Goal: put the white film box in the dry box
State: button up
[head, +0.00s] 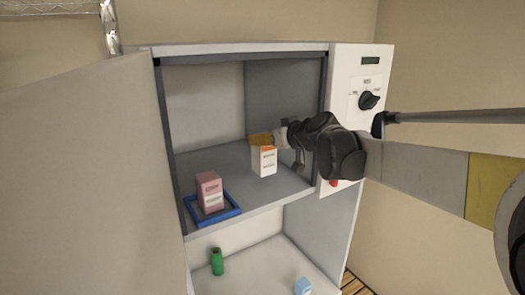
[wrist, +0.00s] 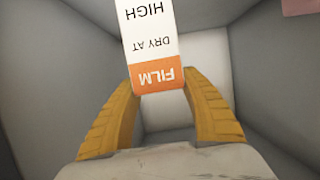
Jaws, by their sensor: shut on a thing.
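The white film box (head: 264,161) has an orange top band and is upright inside the upper compartment of the dry box (head: 343,125). I cannot tell whether its bottom touches the shelf. My gripper (head: 275,137) reaches in from the right and is shut on the box near its top. In the wrist view the film box (wrist: 152,40) sits between the yellow fingers of my gripper (wrist: 158,88); its label reads upside down "FILM", "DRY AT", "HIGH". The dry box door (head: 85,175) stands open at the left.
A pink box (head: 209,188) stands on a blue tray (head: 232,214) at the compartment's front left. A green container (head: 217,262) and a light blue item (head: 302,287) are in the lower compartment. A control panel with a black knob (head: 369,100) is at the right. Shelf behind the tray is clear.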

aim_at(269, 151)
notch_tip(269, 151, down, 4)
jog(key=shift+s+r+p, duration=0.15)
jog(key=shift+r+p, duration=0.1)
jog(key=shift+p, duration=0.15)
jog(key=shift+f, duration=0.25)
jog(key=shift+f+b, duration=0.15)
jog(key=shift+b, duration=0.15)
jog(key=o, duration=1.4)
jog(key=shift+c, duration=0.2)
jog(key=p+v, duration=0.2)
jog(key=v, duration=0.9)
